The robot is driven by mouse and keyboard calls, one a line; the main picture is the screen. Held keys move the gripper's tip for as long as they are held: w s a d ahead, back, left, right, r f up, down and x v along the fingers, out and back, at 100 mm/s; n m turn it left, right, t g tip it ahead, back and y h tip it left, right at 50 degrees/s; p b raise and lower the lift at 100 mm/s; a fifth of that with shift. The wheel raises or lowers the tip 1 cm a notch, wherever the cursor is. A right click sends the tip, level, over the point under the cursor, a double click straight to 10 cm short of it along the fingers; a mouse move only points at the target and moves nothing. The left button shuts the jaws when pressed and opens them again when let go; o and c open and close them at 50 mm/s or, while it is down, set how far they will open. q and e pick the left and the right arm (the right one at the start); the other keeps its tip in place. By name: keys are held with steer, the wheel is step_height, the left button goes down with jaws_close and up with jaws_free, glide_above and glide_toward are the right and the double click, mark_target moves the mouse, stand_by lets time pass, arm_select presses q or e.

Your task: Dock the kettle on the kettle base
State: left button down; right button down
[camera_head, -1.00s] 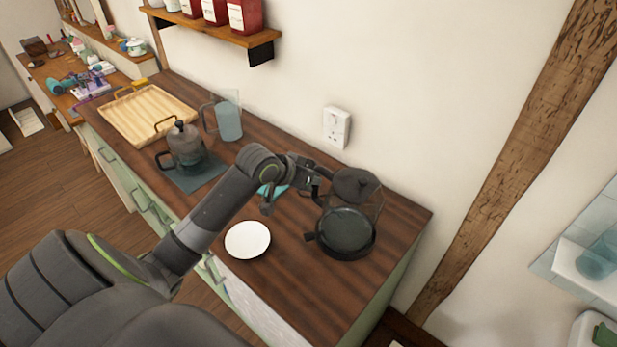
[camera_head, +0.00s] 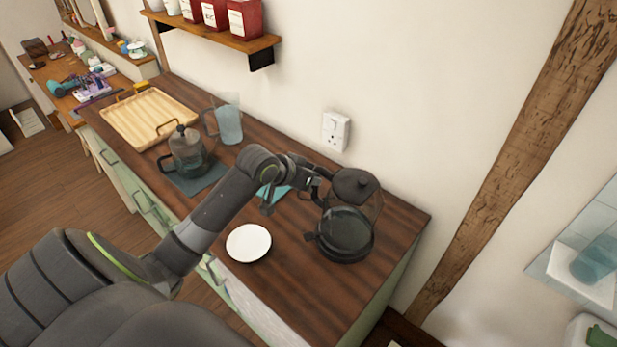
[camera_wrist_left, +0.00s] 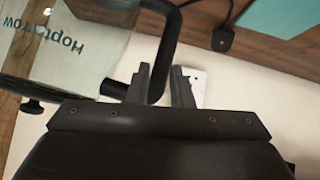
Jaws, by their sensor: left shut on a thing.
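The kettle (camera_head: 367,205) has a clear glass body, a dark lid and a black handle. My left gripper (camera_head: 317,184) is shut on its handle, at the kettle's left side. The round black kettle base (camera_head: 345,257) is on the counter near its right end. The kettle overlaps the base in the head view; I cannot tell whether they touch. In the left wrist view the fingers (camera_wrist_left: 165,88) close around the black handle (camera_wrist_left: 170,45), and lettering shows on the glass (camera_wrist_left: 70,50). My right gripper is not in view.
A white plate (camera_head: 248,243) lies left of the base. A French press (camera_head: 187,153) stands on a dark mat, with a glass jug (camera_head: 228,125) and a wooden tray (camera_head: 150,116) behind. A wall socket (camera_head: 336,130) is behind the kettle. The counter's front right is clear.

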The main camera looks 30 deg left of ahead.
arm_select(q)
steer(key=shift+d+r+p, duration=0.1)
steer(key=shift+d+p, duration=0.05)
steer(key=shift+p, duration=0.3)
stand_by(0.6)
steer(key=shift+f+b, duration=0.4)
steer(key=shift+f, duration=0.35)
stand_by(0.4)
steer(key=shift+r+p, duration=0.3)
steer(key=shift+p, duration=0.15)
steer(key=shift+r+p, duration=0.55)
steer(key=shift+p, duration=0.55)
stand_by(0.6)
